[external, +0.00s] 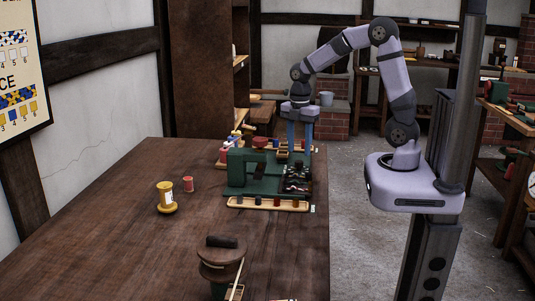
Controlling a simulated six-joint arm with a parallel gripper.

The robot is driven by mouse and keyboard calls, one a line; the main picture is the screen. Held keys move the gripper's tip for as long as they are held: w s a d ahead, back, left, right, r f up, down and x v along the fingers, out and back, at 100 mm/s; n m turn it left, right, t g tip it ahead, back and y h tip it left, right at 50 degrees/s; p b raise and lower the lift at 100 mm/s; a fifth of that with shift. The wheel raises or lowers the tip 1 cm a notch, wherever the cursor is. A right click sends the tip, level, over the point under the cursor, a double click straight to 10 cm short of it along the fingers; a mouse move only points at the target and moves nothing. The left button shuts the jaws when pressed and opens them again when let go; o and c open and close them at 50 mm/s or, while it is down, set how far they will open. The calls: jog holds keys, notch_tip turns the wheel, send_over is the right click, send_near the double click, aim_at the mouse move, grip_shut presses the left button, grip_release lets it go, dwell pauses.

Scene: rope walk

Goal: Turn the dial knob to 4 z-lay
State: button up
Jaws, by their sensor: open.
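A green machine (236,170) stands on the wooden table, with a dark block on its top and a dark panel (297,180) of small parts at its right. I cannot make out a dial knob or any lay numbers at this size. My gripper (299,149) points down with its two blue fingers apart, open. It is over the back right part of the machine, above or behind the dark panel. I cannot tell whether the fingers touch anything or have a knob between them.
A wooden tray (266,204) with several small pieces lies in front of the machine. A yellow spool (166,197) and a small red spool (188,184) stand to the left. A round wooden device (220,258) stands at the front. The table's left side is clear.

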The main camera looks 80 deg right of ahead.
aim_at(299, 161)
jog(key=shift+f, duration=2.3)
jog(key=shift+c, duration=0.3)
jog(key=c, duration=1)
